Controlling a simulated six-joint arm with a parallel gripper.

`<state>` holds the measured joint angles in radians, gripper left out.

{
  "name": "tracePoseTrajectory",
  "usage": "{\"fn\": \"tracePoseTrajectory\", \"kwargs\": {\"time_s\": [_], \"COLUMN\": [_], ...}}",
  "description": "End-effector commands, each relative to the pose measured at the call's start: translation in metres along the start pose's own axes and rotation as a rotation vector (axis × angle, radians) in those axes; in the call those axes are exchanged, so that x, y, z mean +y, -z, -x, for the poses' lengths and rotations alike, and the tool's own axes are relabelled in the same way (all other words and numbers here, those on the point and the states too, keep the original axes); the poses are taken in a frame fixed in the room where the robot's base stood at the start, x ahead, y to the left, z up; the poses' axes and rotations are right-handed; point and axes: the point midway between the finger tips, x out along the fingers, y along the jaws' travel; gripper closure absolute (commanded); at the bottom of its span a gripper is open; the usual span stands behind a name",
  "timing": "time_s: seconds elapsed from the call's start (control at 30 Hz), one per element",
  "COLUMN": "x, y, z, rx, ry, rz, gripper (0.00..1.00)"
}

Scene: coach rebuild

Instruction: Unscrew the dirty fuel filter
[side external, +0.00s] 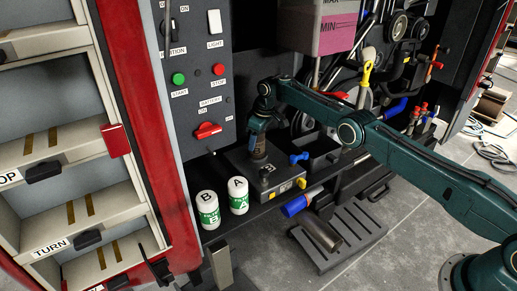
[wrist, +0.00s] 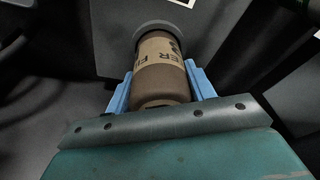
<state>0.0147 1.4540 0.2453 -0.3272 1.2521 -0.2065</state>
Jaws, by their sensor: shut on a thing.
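The dirty fuel filter (wrist: 165,68) is a brown cylinder with a tan paper label and a grey end, between the blue fingers of my gripper (wrist: 161,88) in the wrist view. In the side external view the brown filter (side external: 258,149) stands upright at the dark block (side external: 284,176) on the shelf, below my gripper (side external: 260,138). My gripper is shut on it from above. Whether its lower end is still threaded in the block cannot be told.
Two white canisters with green labels, B (side external: 207,209) and A (side external: 238,195), stand left of the block. A blue-handled valve (side external: 299,158) and an open dark box (side external: 318,154) are right of it. The switch panel (side external: 196,75) rises behind. A slatted step (side external: 338,236) is below.

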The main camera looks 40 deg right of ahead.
Motion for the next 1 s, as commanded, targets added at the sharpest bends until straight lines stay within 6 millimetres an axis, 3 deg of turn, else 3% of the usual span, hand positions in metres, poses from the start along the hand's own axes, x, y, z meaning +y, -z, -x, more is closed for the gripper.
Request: {"fn": "tracePoseTrajectory", "kwargs": {"time_s": [0.3, 0.33, 0.43, 0.63, 0.73, 1.0], "x": [0.0004, 0.0004, 0.0004, 0.0002, -0.0001, 0.0001], "y": [0.0005, 0.0005, 0.0004, 0.0000, -0.0010, -0.0005], "z": [0.0019, 0.0019, 0.0016, 0.0008, -0.0007, 0.0002], "rx": [0.002, 0.002, 0.002, 0.001, -0.003, -0.001], "ry": [0.000, 0.000, 0.000, 0.001, 0.002, 0.001], "rz": [0.013, 0.013, 0.012, 0.011, 0.011, 0.011], "gripper": [0.78, 0.40, 0.21, 0.21, 0.03, 0.03]}}
